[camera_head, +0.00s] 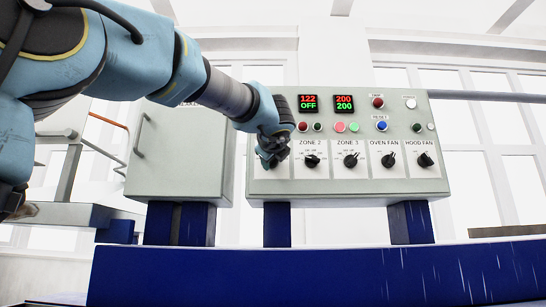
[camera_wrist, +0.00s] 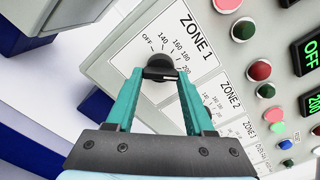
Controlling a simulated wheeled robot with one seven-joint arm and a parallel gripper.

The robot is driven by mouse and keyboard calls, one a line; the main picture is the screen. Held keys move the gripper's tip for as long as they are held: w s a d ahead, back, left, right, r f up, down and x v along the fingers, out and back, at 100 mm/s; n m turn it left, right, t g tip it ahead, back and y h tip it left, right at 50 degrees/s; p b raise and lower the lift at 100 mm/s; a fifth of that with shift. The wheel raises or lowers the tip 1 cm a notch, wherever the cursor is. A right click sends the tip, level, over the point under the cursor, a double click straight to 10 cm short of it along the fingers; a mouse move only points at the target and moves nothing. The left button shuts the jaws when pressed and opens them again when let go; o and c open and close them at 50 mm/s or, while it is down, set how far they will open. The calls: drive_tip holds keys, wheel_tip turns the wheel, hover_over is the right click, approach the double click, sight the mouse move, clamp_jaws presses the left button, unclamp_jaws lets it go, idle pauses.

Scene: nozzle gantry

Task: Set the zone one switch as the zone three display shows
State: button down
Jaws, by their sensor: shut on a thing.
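The zone 1 switch (camera_wrist: 160,64) is a black knob in the wrist view, on a white plate marked OFF, 140, 160, 180 and 200. My gripper (camera_wrist: 160,74) is shut on this knob, one teal finger on each side. The knob's bar lies roughly along the line toward 200; I cannot tell which end is the pointer. In the head view my gripper (camera_head: 274,150) covers most of the zone 1 plate. The zone 3 display (camera_head: 344,103) shows red 200 over green 200. The zone 2 display (camera_head: 308,102) shows red 122 over green OFF.
The zone 2 knob (camera_head: 312,161) and zone 3 knob (camera_head: 351,160) sit close to the right of my gripper. The oven fan knob (camera_head: 388,160) and hood fan knob (camera_head: 425,160) follow. Several coloured buttons line the panel (camera_head: 460,185). A grey cabinet (camera_head: 190,160) stands left.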

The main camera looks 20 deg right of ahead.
drive_tip(key=shift+f, duration=0.1)
idle(0.4)
drive_tip(key=shift+c, duration=1.4)
unclamp_jaws()
drive_tip(key=b+v, duration=0.2)
drive_tip(key=v, duration=0.8)
drive_tip(key=shift+s, duration=0.35)
drive_tip(key=shift+a, duration=0.15)
